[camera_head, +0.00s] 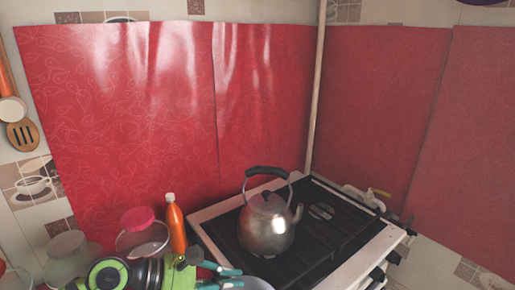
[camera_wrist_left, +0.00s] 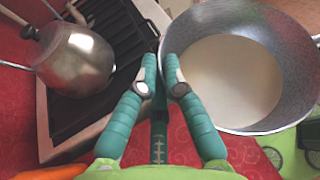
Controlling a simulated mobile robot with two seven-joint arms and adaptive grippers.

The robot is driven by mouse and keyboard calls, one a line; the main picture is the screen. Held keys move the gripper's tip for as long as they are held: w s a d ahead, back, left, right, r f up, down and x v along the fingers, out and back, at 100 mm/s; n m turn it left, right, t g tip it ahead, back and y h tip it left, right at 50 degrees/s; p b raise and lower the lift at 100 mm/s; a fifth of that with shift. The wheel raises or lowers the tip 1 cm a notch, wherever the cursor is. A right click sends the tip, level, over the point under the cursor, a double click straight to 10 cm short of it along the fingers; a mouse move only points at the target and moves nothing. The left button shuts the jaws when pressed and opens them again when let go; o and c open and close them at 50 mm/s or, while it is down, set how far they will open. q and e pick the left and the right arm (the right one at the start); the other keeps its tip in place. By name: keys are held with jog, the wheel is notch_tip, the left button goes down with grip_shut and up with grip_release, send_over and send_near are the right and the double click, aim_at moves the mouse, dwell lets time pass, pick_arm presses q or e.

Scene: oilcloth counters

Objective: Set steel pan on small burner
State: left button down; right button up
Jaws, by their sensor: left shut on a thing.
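The steel pan (camera_wrist_left: 285,45) is grey outside with a pale inside, and fills the right of the left wrist view. Only a sliver of the pan (camera_head: 258,284) shows at the bottom edge of the head view. My left gripper (camera_wrist_left: 163,68) is shut on the near side of its rim. The gripper (camera_head: 240,277) also shows at the bottom of the head view, by the stove's left front side. The stove (camera_head: 205,214) has a white frame and black top. A round burner (camera_head: 321,211) shows towards its back; whether it is the small one is unclear. My right gripper is out of view.
A steel kettle (camera_head: 266,228) with a black handle stands on the stove, beside the gripper and pan. The stove's back and right areas look clear.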

pick_arm(q)
jog(key=s+a+r, duration=0.2)
jog(key=s, duration=0.1)
jog(key=shift+s+a+r, duration=0.15)
jog(key=shift+a+r, duration=0.1)
jog(key=shift+a, duration=0.05)
jog(key=s+a+f+n+t+y, duration=0.2)
jog(key=s+a+f+n+t, duration=0.1)
jog(key=a, duration=0.6)
jog(key=shift+s+a+f+n+t, duration=0.2)
jog(key=shift+s+a+n+t, duration=0.1)
jog(key=shift+s+a+t, duration=0.15)
